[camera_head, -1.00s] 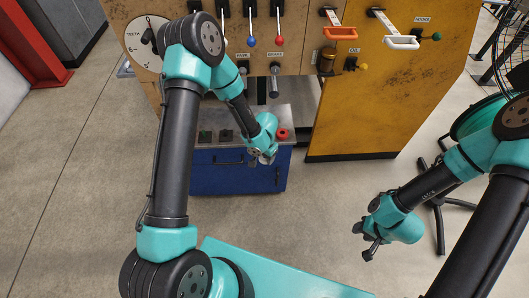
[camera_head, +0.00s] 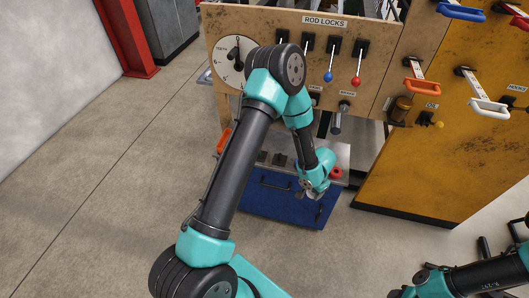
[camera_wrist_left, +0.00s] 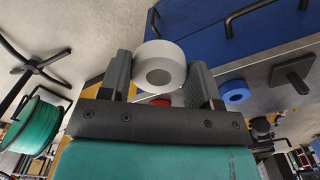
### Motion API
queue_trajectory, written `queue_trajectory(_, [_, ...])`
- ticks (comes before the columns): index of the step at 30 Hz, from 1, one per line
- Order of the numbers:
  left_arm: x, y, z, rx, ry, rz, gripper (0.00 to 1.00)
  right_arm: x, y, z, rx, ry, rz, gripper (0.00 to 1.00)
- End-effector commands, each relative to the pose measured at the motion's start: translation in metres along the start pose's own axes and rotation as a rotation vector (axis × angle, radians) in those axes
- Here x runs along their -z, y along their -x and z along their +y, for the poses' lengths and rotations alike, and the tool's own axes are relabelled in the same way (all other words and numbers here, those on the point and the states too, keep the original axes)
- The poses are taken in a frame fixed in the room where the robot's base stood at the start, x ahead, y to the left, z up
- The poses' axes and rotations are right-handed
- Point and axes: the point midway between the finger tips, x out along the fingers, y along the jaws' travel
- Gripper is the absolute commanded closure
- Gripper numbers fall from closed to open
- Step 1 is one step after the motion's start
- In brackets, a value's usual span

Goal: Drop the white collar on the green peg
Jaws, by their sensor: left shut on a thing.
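The white collar (camera_wrist_left: 145,52) is a thick ring with its round hole facing the camera in the left wrist view. My left gripper (camera_wrist_left: 161,72) is shut on it, with one dark finger at each side. In the head view my left gripper (camera_head: 312,193) is over the front of the blue cabinet, near the red ring; the collar is too small to make out there. My right gripper is cut off at the bottom right.
The blue cabinet (camera_head: 265,203) has a grey top with dark sockets and a red ring (camera_head: 336,173). The wooden panel (camera_head: 290,18) with levers stands above it, and the yellow panel (camera_head: 440,150) to its right. A blue ring (camera_wrist_left: 235,93) shows in the left wrist view.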

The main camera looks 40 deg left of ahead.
Motion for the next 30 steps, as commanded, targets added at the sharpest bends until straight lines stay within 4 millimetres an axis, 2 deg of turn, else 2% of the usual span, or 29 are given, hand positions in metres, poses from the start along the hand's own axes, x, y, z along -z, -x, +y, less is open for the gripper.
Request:
queue_trajectory(11, [0.001, 0.0, -0.003, 0.001, 0.012, 0.001, 0.75, 0.0, 0.0, 0.0, 0.0, 0.0, 0.0, 0.59])
queue_trajectory(16, [0.006, 0.002, -0.024, 0.001, 0.097, 0.003, 0.75, 0.0, 0.0, 0.0, 0.0, 0.0, 0.0, 0.59])
queue_trajectory(23, [0.012, 0.008, -0.084, 0.001, 0.361, 0.004, 0.75, 0.0, 0.0, 0.0, 0.0, 0.0, 0.0, 0.59])
queue_trajectory(30, [0.007, 0.019, -0.167, 0.0, 0.743, 0.005, 0.75, 0.0, 0.0, 0.0, 0.0, 0.0, 0.0, 0.59])
